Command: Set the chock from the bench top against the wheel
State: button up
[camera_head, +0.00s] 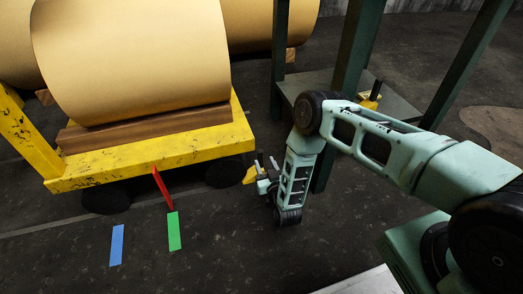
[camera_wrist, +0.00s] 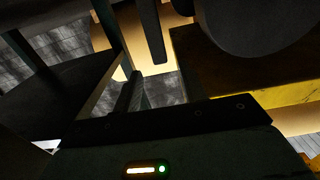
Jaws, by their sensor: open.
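A yellow chock (camera_head: 249,176) is low beside the cart's near right wheel (camera_head: 224,174) in the head view. I cannot tell whether it touches the wheel or rests flat on the floor. The gripper partly hides the chock. Another yellow piece with a black upright handle (camera_head: 370,101) is on the green bench's low top (camera_head: 397,104). The wrist view is dark, and no chock is clear in it.
A yellow cart (camera_head: 150,157) carries a large gold roll (camera_head: 135,60) on a wooden cradle. Green bench posts (camera_head: 352,50) stand close behind my arm. A red bar (camera_head: 162,188) sticks down at the cart's front. Blue (camera_head: 117,245) and green (camera_head: 174,231) strips mark open floor.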

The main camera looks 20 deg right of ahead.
jog(key=shift+s+p, duration=1)
jog(key=shift+s, duration=1.7)
